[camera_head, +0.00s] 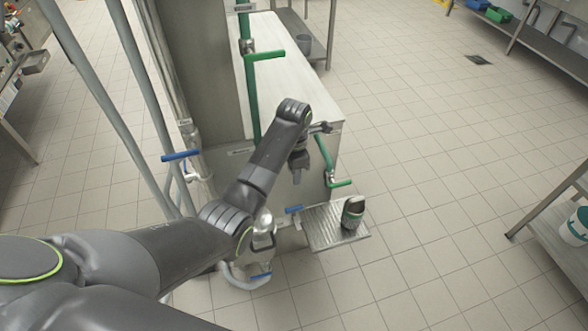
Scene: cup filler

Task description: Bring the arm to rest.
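My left arm reaches in from the lower left and bends down at the wrist over the steel filler cabinet (300,75). My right gripper is not in view.
A green-handled valve (338,183) sits close to the gripper. Another green handle (265,55) is higher up. Blue valve handles (180,155) and pipes stand at the left. A steel shelf (560,220) is at the right edge. Tiled floor between is open.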

